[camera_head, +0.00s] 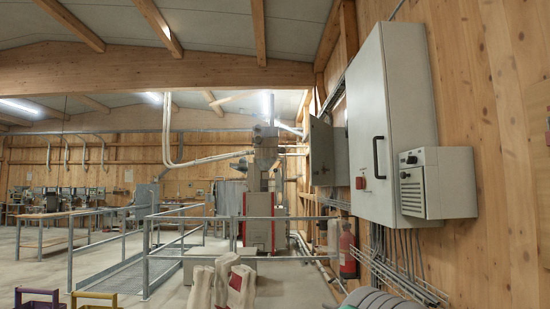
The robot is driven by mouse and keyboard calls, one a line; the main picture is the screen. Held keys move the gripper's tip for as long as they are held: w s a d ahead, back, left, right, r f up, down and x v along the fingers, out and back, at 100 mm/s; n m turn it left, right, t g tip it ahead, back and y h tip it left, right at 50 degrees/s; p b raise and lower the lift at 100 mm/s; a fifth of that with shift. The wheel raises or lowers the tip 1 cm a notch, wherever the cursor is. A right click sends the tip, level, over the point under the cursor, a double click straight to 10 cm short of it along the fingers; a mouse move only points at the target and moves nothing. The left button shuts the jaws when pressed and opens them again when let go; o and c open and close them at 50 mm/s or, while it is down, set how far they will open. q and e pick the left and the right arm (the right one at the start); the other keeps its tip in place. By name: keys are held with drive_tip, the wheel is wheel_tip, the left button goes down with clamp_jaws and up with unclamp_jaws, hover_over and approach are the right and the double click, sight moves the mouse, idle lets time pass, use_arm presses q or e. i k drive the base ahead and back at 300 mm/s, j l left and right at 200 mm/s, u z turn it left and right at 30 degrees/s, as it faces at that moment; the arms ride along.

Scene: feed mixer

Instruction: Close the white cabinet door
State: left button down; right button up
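A large white cabinet (367,125) hangs on the wooden wall at the right. Its front with a black bar handle (379,157) faces left and is seen at a steep angle. I cannot tell whether this front is fully shut. A white vent unit (437,183) sticks out from the cabinet's near side. Beyond it, a smaller grey cabinet has a panel (322,153) that stands out from the wall like an open door. Neither of my grippers is in view.
Metal railings (147,255) enclose a ramp at centre left. White and red sacks (241,287) stand at the bottom centre. A purple crate (37,298) is at the bottom left. A red extinguisher (348,255) and cables (400,250) are below the cabinets. Grey rounded shapes are at the bottom right.

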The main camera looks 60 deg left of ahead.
sight(321, 153)
drive_tip(key=u, duration=1.5)
drive_tip(key=z, duration=0.25)
drive_tip(key=i+j+z, duration=0.75)
drive_tip(key=i+j, duration=0.2)
